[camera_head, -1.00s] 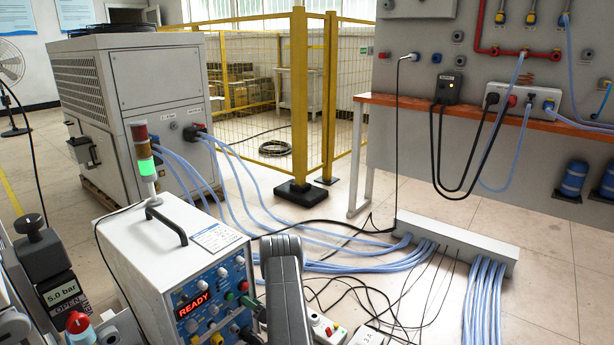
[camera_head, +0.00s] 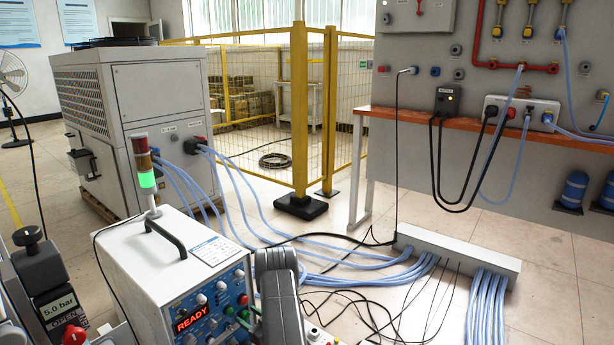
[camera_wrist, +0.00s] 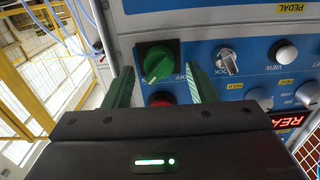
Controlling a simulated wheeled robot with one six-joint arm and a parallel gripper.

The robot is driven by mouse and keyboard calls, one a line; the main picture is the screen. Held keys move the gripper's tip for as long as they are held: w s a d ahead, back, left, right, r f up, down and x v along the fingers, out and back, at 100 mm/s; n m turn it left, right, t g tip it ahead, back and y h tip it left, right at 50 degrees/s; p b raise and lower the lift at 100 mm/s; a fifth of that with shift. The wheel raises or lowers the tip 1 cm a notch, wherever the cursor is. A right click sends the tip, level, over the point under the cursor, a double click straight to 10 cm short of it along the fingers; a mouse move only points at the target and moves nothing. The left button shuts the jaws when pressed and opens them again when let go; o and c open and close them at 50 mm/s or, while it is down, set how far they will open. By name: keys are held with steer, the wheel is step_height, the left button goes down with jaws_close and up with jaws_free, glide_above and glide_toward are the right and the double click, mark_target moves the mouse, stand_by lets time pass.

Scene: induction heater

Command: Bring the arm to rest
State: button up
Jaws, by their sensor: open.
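My gripper (camera_wrist: 160,68) is open in the wrist view. Its two green fingers stand apart on either side of a green rotary knob (camera_wrist: 157,63) on the blue heater panel, with nothing visibly held. I cannot tell whether the fingers touch the panel. A red button (camera_wrist: 161,99) shows between them, partly hidden by the gripper body. The heater's display (camera_head: 195,318) reads READY in red.
A stack light (camera_head: 147,178) on the heater glows green. Blue hoses (camera_head: 340,256) and black cables cross the floor behind the arm. A long grey cable box (camera_head: 460,249) lies at the right.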

steer(key=n, duration=0.4)
steer(key=shift+s+a+n, duration=0.15)
steer(key=shift+n, duration=0.25)
steer(key=shift+s+f+n, duration=0.1)
steer(key=shift+f+n, duration=0.05)
steer(key=shift+n, duration=2.05)
